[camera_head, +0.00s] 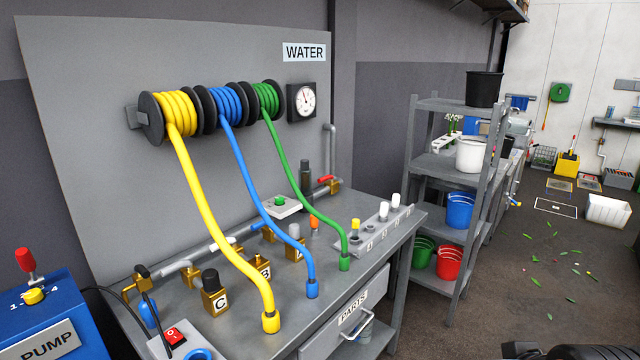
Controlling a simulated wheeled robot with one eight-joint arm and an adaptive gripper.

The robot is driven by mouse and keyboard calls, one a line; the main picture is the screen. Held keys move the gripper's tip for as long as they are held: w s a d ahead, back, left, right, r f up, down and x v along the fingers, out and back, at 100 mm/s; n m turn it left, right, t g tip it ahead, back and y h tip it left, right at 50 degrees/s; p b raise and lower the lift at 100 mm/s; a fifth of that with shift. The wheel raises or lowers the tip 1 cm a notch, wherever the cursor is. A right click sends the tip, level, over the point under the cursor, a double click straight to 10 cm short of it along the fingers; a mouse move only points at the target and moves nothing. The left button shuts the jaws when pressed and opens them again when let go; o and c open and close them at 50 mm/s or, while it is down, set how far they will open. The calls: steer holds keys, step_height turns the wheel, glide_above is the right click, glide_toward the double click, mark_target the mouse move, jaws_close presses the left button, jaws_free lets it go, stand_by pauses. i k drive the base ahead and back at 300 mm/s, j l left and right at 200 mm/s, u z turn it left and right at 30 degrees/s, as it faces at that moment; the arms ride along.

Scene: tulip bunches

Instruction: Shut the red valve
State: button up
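A small valve with a red handle (326,179) sits on the grey pipe at the back right of the metal workbench, just above a brass fitting (334,187). The handle looks roughly in line with the horizontal pipe, but it is too small to be sure of its angle. A dark shape (575,351) at the bottom right edge may be part of my arm.
Yellow, blue and green hoses (300,178) hang from reels to the bench (335,275). A black cylinder (306,178) stands left of the valve. A blue pump (45,318) with a red-knobbed lever is at lower left. Shelves (436,165) stand right; the floor beyond has scattered leaves.

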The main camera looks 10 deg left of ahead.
mark_target(331, 177)
steer(key=i+j+u, duration=0.2)
steer(key=i, duration=0.4)
steer(key=i+j+u, duration=0.2)
steer(key=i, duration=0.35)
